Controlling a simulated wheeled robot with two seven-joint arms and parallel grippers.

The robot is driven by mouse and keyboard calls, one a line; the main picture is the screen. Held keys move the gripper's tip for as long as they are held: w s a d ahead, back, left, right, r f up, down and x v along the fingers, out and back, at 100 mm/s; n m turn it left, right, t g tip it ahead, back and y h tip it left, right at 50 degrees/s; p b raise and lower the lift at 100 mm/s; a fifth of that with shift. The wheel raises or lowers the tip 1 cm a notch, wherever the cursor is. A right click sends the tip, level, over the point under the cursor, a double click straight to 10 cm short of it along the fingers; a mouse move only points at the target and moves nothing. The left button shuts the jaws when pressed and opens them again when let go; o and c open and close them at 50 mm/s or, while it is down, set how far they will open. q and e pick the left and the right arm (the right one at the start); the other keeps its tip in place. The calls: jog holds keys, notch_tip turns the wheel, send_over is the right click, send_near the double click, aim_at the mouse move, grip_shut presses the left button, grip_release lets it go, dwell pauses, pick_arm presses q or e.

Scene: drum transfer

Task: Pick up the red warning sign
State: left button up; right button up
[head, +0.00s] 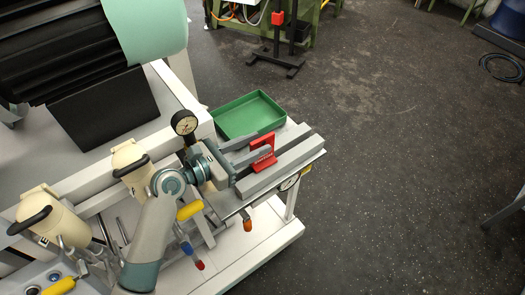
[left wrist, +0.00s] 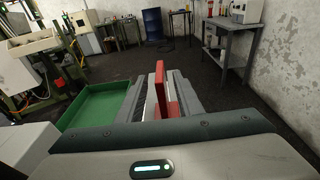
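The red warning sign (head: 264,165) stands on the grey-railed end of the white bench in the head view. It also shows as an upright red piece in the middle of the left wrist view (left wrist: 160,50). My left gripper (head: 263,140) reaches in from the left, with its two dark grey fingers apart. The nearer finger crosses in front of the sign and hides part of it. The farther finger lies behind and left of it. I cannot tell whether either finger touches the sign. My right gripper is in neither view.
A green tray (head: 248,114) lies just behind the fingers. Grey rails (head: 290,163) run beside the sign, and screwdrivers (head: 190,210) hang nearby. Open floor (head: 400,150) lies to the right.

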aim_at(274, 136)
pick_arm(q)
jog(key=shift+w+d+f, duration=0.1)
jog(key=shift+w+d, duration=0.3)
jog(key=shift+d, duration=0.15)
jog(key=shift+w+d+p, duration=0.3)
jog(key=shift+d+p, duration=0.15)
jog(key=x, duration=0.1)
jog(key=p+x, duration=0.1)
jog(key=x, duration=0.1)
jog(key=shift+d+r, duration=0.1)
jog(key=shift+r, duration=0.1)
jog(key=shift+w+d+f, duration=0.2)
jog(key=shift+w+d, duration=0.1)
jog(key=shift+d, duration=0.1)
grip_shut()
